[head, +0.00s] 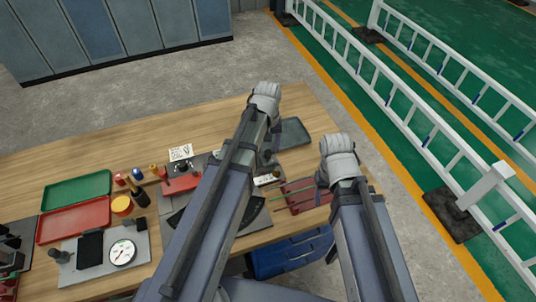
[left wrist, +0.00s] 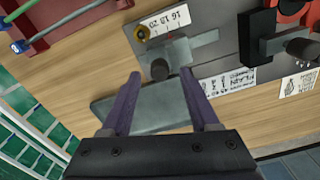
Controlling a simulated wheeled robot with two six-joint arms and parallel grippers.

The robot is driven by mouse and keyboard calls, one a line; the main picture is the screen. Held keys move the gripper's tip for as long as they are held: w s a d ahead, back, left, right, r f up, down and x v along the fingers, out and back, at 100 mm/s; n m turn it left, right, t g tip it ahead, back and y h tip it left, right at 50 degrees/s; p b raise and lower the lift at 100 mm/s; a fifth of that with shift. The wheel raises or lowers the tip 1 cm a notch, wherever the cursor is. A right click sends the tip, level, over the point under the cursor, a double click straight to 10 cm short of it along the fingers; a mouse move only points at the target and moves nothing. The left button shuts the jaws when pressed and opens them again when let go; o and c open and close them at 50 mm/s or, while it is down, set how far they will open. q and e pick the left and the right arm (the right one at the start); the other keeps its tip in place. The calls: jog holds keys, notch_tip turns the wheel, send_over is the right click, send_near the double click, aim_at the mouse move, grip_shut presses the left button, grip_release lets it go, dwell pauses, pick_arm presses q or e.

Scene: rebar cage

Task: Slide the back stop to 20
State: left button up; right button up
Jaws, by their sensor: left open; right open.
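The back stop (left wrist: 187,52) is a grey bar with a dark round knob in the left wrist view, on a grey plate beside a white number scale (left wrist: 166,20). A small yellow ring lies at the scale's left end. I cannot tell the stop's exact reading. My left gripper (left wrist: 161,76) is open, its two purple fingers apart on either side of the knob in the picture; I cannot tell whether they touch it. The scale (head: 266,179) also shows in the head view, beside my left arm. My right arm reaches over the table's right end; its gripper fingers are hidden.
A grey tray (head: 292,133) lies beyond the stop. A red rack (head: 303,196) with thin rods is at the table's right end. Green (head: 76,189) and red (head: 74,219) trays and a dial gauge (head: 122,252) stand at the left. The table's far left is clear.

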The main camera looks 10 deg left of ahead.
pick_arm(q)
jog(key=shift+f, duration=0.65)
jog(key=shift+r, duration=0.1)
grip_shut()
jog(key=shift+d, duration=0.1)
dwell(0.8)
